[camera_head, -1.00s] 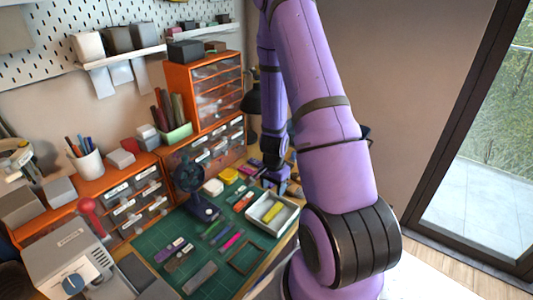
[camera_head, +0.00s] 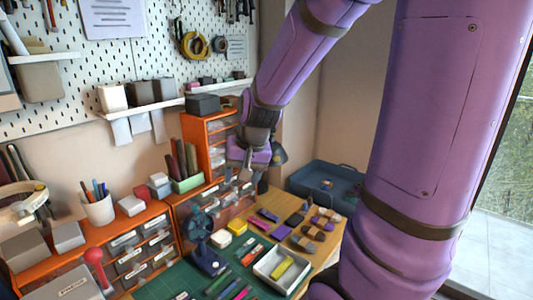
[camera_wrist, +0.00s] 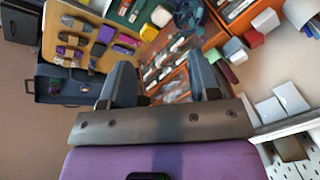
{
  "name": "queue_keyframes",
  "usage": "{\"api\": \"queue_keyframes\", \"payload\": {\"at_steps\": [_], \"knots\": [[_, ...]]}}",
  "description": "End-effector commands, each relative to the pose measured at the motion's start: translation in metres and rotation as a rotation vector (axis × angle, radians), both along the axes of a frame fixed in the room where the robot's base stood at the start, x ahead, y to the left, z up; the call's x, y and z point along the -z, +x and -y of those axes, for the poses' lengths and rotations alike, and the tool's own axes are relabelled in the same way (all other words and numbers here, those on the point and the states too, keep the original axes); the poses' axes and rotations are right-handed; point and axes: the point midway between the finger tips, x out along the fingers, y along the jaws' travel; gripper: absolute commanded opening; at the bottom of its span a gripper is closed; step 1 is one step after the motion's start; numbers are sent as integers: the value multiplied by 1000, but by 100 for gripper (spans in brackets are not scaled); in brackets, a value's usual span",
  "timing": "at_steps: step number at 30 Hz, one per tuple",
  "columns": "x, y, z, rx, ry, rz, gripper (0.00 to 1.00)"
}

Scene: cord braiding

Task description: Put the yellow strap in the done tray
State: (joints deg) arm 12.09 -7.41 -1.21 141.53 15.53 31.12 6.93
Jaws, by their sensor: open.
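The yellow strap (camera_head: 283,267) lies inside the shallow white tray (camera_head: 300,282) at the right edge of the green mat, seen in the head view. It lies slanted on the tray floor, clear of my gripper. My gripper (camera_head: 247,170) hangs in the air in front of the orange drawer units, well above and behind the tray. In the wrist view my gripper (camera_wrist: 163,78) has its two fingers wide apart with nothing between them. I cannot make out the yellow strap in the wrist view.
Several dark and coloured straps (camera_head: 303,243) lie on the wooden table behind the tray. A blue bin (camera_head: 325,183) stands beyond. A small dark fan (camera_head: 201,235), a white box (camera_head: 221,239) and a yellow box (camera_head: 237,226) stand left of the tray. Orange drawers (camera_head: 210,140) rise behind.

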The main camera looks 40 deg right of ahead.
Motion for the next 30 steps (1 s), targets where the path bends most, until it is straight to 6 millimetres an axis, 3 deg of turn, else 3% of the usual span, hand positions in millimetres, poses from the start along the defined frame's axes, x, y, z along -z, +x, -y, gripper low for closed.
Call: {"api": "queue_keyframes", "payload": {"at_steps": [1,6,15,21,30], "knots": [[-16,-9,-9,-48,-17,23,56],[-57,-42,-31,-194,-77,72,56],[-108,-111,-55,-413,-203,148,56],[-122,-143,-59,-491,-263,175,56],[-125,-152,-59,-511,-282,180,56]]}}
